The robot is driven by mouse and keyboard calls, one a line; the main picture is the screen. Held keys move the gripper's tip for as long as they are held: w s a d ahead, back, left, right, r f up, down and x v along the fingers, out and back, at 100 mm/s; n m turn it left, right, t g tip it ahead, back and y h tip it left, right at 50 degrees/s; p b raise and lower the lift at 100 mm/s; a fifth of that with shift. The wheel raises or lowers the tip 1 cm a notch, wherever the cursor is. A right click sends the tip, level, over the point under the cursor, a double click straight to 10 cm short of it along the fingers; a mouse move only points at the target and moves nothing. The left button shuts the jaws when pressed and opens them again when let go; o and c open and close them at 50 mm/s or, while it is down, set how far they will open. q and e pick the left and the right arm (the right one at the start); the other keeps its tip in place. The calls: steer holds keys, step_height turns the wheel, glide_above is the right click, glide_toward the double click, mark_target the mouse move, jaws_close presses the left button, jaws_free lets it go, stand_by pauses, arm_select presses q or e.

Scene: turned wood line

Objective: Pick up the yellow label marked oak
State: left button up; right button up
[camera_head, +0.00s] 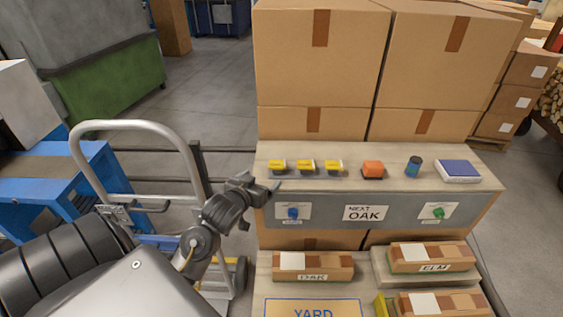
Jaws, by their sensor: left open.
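Three yellow labels stand in a row at the left of the wooden shelf top: a left one (277,167), a middle one (305,167) and a right one (334,167). Their markings are too small to read, so I cannot tell which is marked oak. My left gripper (271,190) is open and empty, at the shelf's front left edge, just below and left of the left label and apart from it. My right gripper is not in view.
An orange block (372,169), a blue cylinder (413,167) and a blue-topped pad (458,170) share the shelf. A "NEXT OAK" sign (365,213) is on its front. Cardboard boxes (315,60) stand behind. Wood packs marked OAK (314,266) and ELM (432,257) lie below. A hand truck (130,125) stands left.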

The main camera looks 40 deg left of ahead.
mark_target(276, 166)
arm_select(q)
steer(key=x, duration=0.3)
steer(key=shift+w+p, duration=0.35)
steer(key=shift+w, duration=0.05)
steer(key=shift+w+a+f, duration=0.1)
steer(key=shift+w+f, duration=0.2)
steer(key=shift+w, duration=0.35)
steer(key=shift+a, duration=0.1)
steer(key=shift+w+r+p, duration=0.1)
steer(key=shift+r+p, duration=0.1)
steer(key=shift+p, duration=0.1)
steer(key=p+x, duration=0.1)
steer(key=x, duration=0.4)
steer(key=shift+p, duration=0.35)
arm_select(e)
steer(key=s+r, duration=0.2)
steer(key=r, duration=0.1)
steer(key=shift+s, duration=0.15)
